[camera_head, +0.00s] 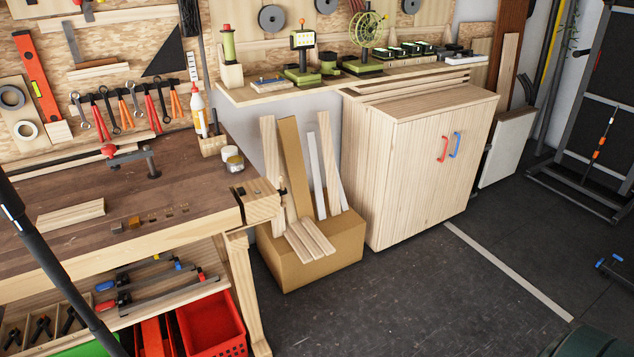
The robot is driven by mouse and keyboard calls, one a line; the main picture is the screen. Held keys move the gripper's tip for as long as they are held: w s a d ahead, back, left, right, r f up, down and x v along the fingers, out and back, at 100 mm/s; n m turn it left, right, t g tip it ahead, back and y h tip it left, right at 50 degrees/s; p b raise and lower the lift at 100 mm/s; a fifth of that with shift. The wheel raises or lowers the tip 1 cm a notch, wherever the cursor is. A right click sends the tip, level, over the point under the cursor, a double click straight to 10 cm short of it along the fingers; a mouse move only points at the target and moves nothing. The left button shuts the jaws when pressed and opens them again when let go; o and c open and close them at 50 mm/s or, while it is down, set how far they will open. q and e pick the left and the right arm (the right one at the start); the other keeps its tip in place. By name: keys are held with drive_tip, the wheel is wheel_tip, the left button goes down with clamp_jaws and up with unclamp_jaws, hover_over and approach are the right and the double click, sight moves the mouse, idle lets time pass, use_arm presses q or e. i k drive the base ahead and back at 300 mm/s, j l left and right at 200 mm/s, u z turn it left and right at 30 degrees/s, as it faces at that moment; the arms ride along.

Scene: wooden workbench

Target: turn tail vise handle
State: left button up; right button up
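The wooden workbench (185,215) stands at the left. At its right end is the tail vise (258,200), a pale wooden block with a dark fitting on top. Its handle (282,186) looks like a small, thin, near-upright bar at the block's right side; it is too small to tell its exact angle. A dark arm link of mine crosses the left edge. Neither gripper shows, and nothing is seen touching the vise or handle.
A wooden board (71,213), a clamp (150,163) and a jar (234,160) are on the bench. A cardboard box (325,262) with planks stands right of the vise, near its handle. A cabinet (418,175) is farther right.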

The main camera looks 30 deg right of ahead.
sight(283, 192)
drive_tip(key=l, duration=2)
drive_tip(key=i+l+u, duration=0.1)
drive_tip(key=l, duration=0.35)
drive_tip(key=i+l, duration=0.25)
drive_tip(key=l, duration=0.15)
drive_tip(key=i+l+u, duration=0.15)
drive_tip(key=l, duration=0.3)
drive_tip(key=i+l+u, duration=0.1)
drive_tip(key=l, duration=0.35)
drive_tip(key=i+l+u, duration=0.1)
drive_tip(key=l, duration=0.4)
drive_tip(key=i+l, duration=0.25)
drive_tip(key=l, duration=0.2)
drive_tip(key=i+l+u, duration=0.15)
drive_tip(key=l, duration=0.35)
drive_tip(key=l+u, duration=0.1)
drive_tip(key=l, duration=0.35)
